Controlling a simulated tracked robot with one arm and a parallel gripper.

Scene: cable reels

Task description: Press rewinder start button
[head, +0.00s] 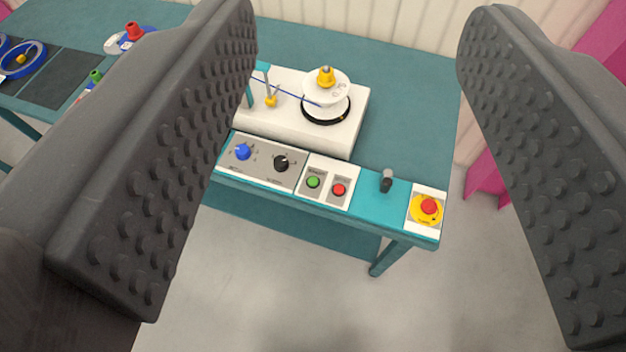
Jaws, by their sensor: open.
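The rewinder (295,133) is a white box on the teal table, with a white reel (326,88) topped by a yellow knob. On the panel along the table's front edge, a green button (313,182) sits beside a red button (339,190). I take the green one as the start button; its label is too small to read. My gripper (365,170) is open and empty. Its two dark studded fingers frame the view on the left and right, with the panel and reel visible between them. No contact with the buttons shows.
Left of the buttons are a blue knob (243,152) and a black knob (281,163). To the right are a small black switch (386,181) and a red emergency stop (428,207) on yellow. Blue reels (22,60) lie at far left. Grey floor in front is clear.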

